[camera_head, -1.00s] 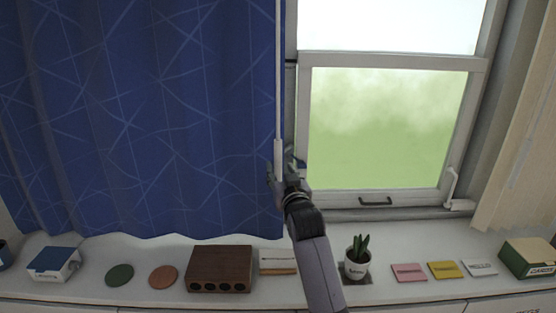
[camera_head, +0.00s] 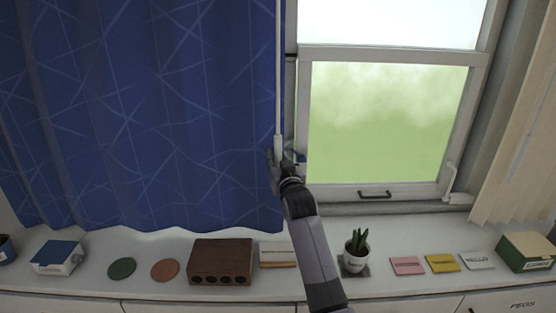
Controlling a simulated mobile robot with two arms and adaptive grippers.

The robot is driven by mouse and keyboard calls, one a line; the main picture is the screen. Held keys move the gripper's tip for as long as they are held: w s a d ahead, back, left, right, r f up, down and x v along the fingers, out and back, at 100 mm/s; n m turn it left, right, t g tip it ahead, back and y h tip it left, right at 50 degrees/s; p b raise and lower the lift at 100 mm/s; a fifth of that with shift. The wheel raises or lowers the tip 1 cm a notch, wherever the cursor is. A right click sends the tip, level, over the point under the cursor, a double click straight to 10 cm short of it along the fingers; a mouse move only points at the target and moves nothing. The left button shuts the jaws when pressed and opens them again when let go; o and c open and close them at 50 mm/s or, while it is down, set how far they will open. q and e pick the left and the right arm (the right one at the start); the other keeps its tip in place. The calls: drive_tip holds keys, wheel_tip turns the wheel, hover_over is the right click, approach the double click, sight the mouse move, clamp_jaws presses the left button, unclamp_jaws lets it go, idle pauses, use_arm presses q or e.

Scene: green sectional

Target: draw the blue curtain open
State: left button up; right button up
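The blue curtain (camera_head: 140,110), patterned with thin pale lines, hangs over the left half of the view and covers what is behind it. A thin white wand (camera_head: 278,70) with a thicker lower handle hangs along its right edge. My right gripper (camera_head: 283,158) is at the lower end of this handle, its arm reaching up from below. Its fingers look spread to either side of the handle; whether they touch it is not clear. My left gripper is not in view.
The window (camera_head: 385,125) right of the curtain is uncovered. On the white sill below are a wooden block with holes (camera_head: 221,262), a potted plant (camera_head: 356,250), coloured cards, discs and boxes. A beige curtain (camera_head: 518,150) hangs at far right.

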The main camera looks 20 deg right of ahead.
clamp_jaws()
idle(0.5)
